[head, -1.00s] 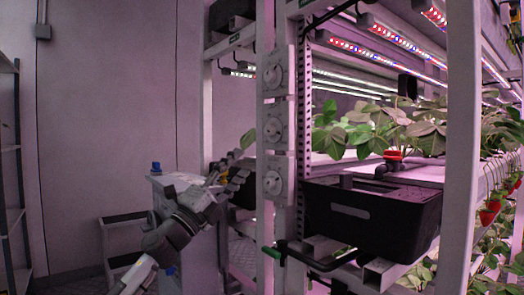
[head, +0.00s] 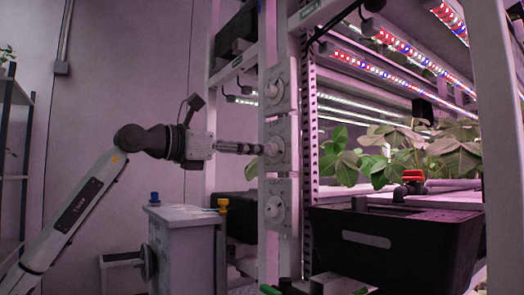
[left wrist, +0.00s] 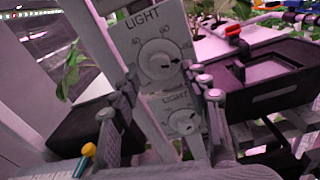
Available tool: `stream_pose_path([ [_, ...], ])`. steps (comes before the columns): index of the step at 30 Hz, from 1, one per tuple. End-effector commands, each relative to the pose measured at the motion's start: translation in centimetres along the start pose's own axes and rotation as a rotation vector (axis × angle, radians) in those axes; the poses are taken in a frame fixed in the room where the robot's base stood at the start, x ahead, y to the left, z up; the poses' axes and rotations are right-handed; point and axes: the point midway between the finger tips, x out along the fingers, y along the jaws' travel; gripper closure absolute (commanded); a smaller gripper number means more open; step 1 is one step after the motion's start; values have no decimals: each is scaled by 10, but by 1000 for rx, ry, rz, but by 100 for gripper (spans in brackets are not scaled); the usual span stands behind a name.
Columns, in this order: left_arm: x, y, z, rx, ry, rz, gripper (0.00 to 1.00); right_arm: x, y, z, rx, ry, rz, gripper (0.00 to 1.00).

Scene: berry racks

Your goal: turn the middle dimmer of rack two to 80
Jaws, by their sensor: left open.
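Three white dimmer plates with round knobs run down the rack post: the top dimmer (head: 275,91), the middle dimmer (head: 276,150) and the bottom dimmer (head: 275,208). My left gripper (head: 260,149) comes level from the left, its fingertips at the middle dimmer; whether they touch the knob is unclear. The left wrist view shows its open fingers (left wrist: 155,100) apart, with nothing held. Beyond them is a larger LIGHT dial (left wrist: 156,60), apparently the middle one, its dark pointer toward the right; the exact reading is unclear. A smaller LIGHT dial (left wrist: 183,122) is below it.
A grey cabinet (head: 185,250) with blue and yellow knobs stands below my left arm. A black bin (head: 395,250) with a red valve (head: 412,175) is right of the post. Leafy plants (head: 375,160) sit behind. The space above the cabinet is free.

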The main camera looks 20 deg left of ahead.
Motion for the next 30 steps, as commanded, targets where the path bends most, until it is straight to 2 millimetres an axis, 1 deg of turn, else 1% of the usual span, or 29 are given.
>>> stream_pose_path([
  [1,9,-1,0,-2,0,-3,54,0,0,1,0,-6,0,60],
  [3,17,-1,0,-3,-1,-2,54,0,0,2,1,-12,0,60],
  [6,26,-1,0,-2,0,-2,54,0,0,3,1,-17,0,60],
  [9,30,-1,0,-2,0,-2,54,0,0,3,1,-19,0,60],
  [16,31,0,0,-2,0,-1,54,0,0,3,0,-19,0,60],
  [17,30,0,0,-2,0,-2,56,0,0,3,0,-19,0,60],
  [27,30,-1,-1,-2,0,-2,99,0,0,3,0,-20,0,60],
  [30,30,-1,0,-4,0,-2,100,0,0,3,0,-20,0,60],
])
